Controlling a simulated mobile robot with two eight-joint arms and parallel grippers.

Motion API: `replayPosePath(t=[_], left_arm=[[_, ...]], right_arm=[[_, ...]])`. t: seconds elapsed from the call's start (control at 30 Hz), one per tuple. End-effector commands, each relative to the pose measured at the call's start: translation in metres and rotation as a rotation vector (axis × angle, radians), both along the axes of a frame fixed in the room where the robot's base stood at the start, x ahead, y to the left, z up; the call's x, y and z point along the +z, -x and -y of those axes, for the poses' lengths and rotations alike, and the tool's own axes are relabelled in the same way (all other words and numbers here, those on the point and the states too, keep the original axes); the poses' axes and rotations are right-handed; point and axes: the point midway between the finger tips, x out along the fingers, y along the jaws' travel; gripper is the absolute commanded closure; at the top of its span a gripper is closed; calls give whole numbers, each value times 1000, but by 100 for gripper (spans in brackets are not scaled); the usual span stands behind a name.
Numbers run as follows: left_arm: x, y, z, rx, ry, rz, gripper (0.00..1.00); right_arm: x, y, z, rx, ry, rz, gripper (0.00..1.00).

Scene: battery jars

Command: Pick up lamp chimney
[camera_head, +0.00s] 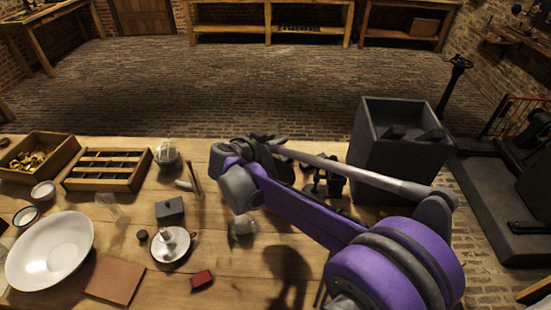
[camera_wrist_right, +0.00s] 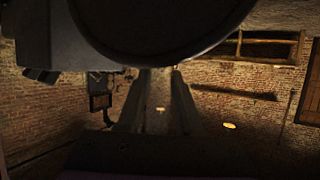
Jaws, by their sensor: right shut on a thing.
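My right gripper (camera_wrist_right: 160,76) shows in the right wrist view as two dark fingers with a narrow gap. A faint, pale, see-through shape (camera_wrist_right: 159,108) lies between them, taken to be the lamp chimney; its outline is too dim to trace. In the head view my right arm crosses from the lower right, and its wrist largely hides what the fingers hold. A rounded clear glass piece (camera_head: 243,229) shows just below that wrist; I cannot tell whether it touches the gripper. Another clear glass piece (camera_head: 110,207) is on the left of the table. My left gripper is out of view.
A white basin (camera_head: 50,252), a candle holder (camera_head: 172,246), a grey box (camera_head: 170,211), a red block (camera_head: 201,279) and a divided wooden tray (camera_head: 107,169) crowd the left. A tall dark bin (camera_head: 374,160) stands right. The table's front centre is fairly clear.

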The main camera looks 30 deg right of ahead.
Motion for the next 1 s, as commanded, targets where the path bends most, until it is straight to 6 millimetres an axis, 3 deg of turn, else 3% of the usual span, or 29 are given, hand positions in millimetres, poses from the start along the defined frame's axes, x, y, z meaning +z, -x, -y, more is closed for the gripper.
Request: replayPosePath(t=[0.07,0.57,0.77,1.0], left_arm=[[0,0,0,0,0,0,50],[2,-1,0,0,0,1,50],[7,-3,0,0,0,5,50],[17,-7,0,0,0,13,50]], right_arm=[[0,0,0,0,0,0,100],[8,0,0,0,0,0,100],[37,0,0,1,0,2,100],[99,0,0,1,0,2,100]])
